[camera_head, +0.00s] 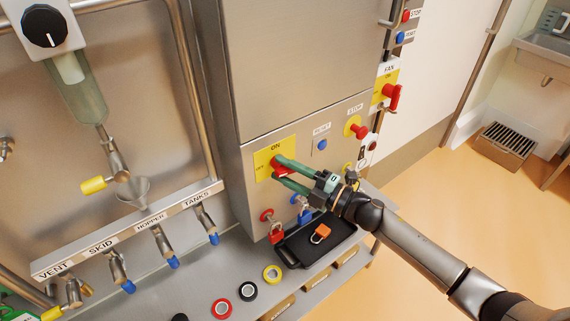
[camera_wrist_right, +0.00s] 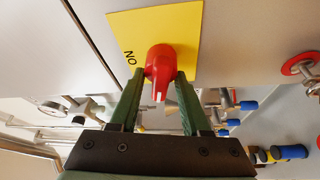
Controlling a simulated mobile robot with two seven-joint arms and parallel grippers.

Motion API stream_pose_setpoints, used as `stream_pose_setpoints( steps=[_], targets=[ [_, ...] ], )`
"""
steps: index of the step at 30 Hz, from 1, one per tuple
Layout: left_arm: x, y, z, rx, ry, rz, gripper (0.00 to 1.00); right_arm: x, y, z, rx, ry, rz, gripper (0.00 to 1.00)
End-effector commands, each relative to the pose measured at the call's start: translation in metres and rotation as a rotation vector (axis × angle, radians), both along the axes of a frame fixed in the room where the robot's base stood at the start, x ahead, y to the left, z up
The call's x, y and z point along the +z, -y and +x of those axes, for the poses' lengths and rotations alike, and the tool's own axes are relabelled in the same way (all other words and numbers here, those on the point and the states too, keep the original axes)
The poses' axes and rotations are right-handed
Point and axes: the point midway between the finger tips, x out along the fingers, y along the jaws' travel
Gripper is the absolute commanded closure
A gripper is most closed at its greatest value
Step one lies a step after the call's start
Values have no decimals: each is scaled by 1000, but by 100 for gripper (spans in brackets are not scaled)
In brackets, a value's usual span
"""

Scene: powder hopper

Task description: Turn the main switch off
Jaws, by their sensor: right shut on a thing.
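The main switch is a red rotary handle (camera_head: 280,168) on a yellow plate (camera_head: 262,160) on the steel cabinet. The plate is marked ON at the top and OFF at the left. In the right wrist view the red handle (camera_wrist_right: 161,66) sits between my green fingers, its white mark toward the bottom of the picture. My right gripper (camera_head: 277,170) is shut on this handle; it also shows in the wrist view (camera_wrist_right: 160,76). The fingers hide part of the plate, and I cannot tell exactly which mark the handle points to.
A red fan switch (camera_head: 391,95) and a red stop button (camera_head: 358,131) are to the right. A black tray (camera_head: 290,257) with an orange padlock (camera_head: 320,234) lies below my gripper. Labelled valves line the left.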

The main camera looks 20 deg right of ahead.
Motion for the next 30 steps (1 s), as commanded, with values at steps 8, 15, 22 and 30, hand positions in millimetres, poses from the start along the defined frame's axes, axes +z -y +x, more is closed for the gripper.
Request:
stream_pose_setpoints(
  steps=[8,15,22,30],
  targets=[
    [15,2,0,-2,-1,-3,50,0,0,0,0,53,-155,100],
    [20,3,0,-3,-2,-4,50,-2,0,0,-1,75,-217,100],
    [20,3,0,-3,-3,-4,50,-3,0,0,-1,81,-233,100],
    [20,3,0,-4,-3,-4,50,-3,0,0,-2,82,-232,100]
  ],
)
